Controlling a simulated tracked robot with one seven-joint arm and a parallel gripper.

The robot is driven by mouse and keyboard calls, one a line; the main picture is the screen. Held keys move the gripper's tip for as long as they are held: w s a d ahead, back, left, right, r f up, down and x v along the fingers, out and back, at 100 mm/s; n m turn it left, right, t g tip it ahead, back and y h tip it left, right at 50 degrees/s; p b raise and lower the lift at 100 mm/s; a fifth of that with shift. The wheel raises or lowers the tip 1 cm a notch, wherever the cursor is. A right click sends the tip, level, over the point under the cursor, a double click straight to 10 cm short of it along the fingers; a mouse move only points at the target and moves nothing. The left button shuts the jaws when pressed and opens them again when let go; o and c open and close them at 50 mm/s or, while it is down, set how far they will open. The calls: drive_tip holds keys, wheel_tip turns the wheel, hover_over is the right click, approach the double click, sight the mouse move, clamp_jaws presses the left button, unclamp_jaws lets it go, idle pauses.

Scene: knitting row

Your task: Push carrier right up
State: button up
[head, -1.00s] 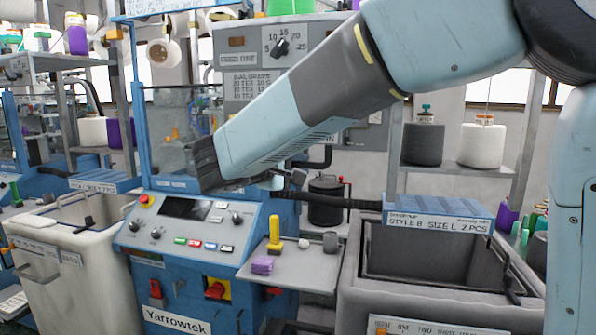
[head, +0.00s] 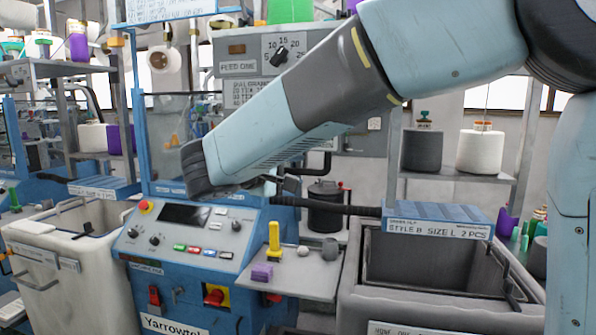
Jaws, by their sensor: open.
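The blue Yarrowtek knitting machine (head: 185,262) stands left of centre, with its control panel facing me. Its clear guard window (head: 170,135) shows behind the panel, and my arm covers its right part. I cannot make out the carrier; the area behind my arm is hidden. My arm crosses from the upper right, and its dark joint sits just above the control panel. My gripper (head: 286,183) shows only as a small dark part below and behind the arm link. It is open, and nothing can be seen between its fingers.
A small shelf (head: 318,284) right of the panel holds a yellow-handled tool (head: 274,242), a purple block (head: 262,272) and small grey pieces. A grey bin (head: 365,300) stands at the right and a pale bin (head: 60,262) at the left. Yarn cones stand on racks behind.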

drive_tip(key=v, duration=1.2)
drive_tip(key=shift+w, duration=0.1)
drive_tip(key=d+f+m+g+y, duration=0.1)
drive_tip(key=d+f+m+g, duration=0.2)
drive_tip(key=d, duration=0.9)
drive_tip(key=d+f+m+g, duration=0.1)
drive_tip(key=d+f+g, duration=0.3)
drive_tip(key=d, duration=0.8)
drive_tip(key=s+d+f+m+y, duration=0.3)
drive_tip(key=s+d+m, duration=0.1)
drive_tip(key=s+d, duration=0.1)
drive_tip(key=s+d+f+m+g+y, duration=0.1)
drive_tip(key=s+d+f+m+y, duration=0.2)
drive_tip(key=d, duration=0.5)
drive_tip(key=shift+s+f+m+y, duration=0.25)
drive_tip(key=shift+s+m+y, duration=0.45)
drive_tip(key=shift+s, duration=0.4)
